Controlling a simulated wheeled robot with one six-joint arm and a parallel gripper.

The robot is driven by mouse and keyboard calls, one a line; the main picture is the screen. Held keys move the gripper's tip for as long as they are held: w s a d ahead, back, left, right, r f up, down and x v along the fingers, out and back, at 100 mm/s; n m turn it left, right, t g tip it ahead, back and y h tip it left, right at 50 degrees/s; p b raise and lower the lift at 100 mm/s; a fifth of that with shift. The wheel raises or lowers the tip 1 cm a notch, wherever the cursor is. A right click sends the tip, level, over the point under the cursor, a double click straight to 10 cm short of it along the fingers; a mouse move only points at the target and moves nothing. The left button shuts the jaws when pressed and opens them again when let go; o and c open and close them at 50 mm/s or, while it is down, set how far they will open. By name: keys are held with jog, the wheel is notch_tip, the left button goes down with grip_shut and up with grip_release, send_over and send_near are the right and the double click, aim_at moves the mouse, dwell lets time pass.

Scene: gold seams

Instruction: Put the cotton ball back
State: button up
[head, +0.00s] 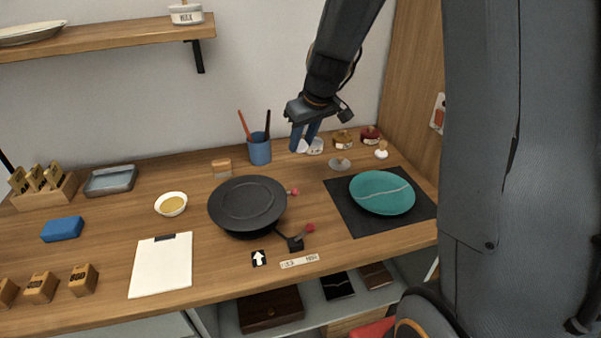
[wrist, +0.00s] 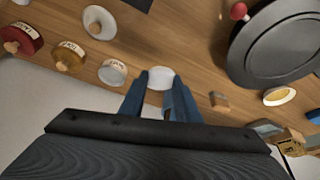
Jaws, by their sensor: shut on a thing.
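My gripper (head: 303,150) is shut on a white cotton ball (wrist: 160,78), held between the blue fingertips. The ball also shows in the head view (head: 301,147), partly hidden by the fingers. A small pale labelled jar (wrist: 113,72) stands just beside the gripper, to its right in the head view (head: 316,147). No knob shows on its top. A pale round lid with a wooden knob (head: 340,163) lies on the table in front of the jars. The ball appears apart from the jar; its exact height is hard to tell.
An amber jar (head: 343,140) and a red jar (head: 370,134) stand to the right, near a white knobbed item (head: 381,152). A blue cup with sticks (head: 259,151) stands left of the gripper. A black turntable (head: 247,202) and a teal plate (head: 382,193) are in front.

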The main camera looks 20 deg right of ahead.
notch_tip(320, 180, down, 9)
jog(key=shift+r+b, duration=0.1)
jog(key=shift+b, duration=0.25)
dwell(0.3)
jog(key=o, duration=0.9)
jog(key=shift+r, duration=0.1)
jog(key=v, duration=1.2)
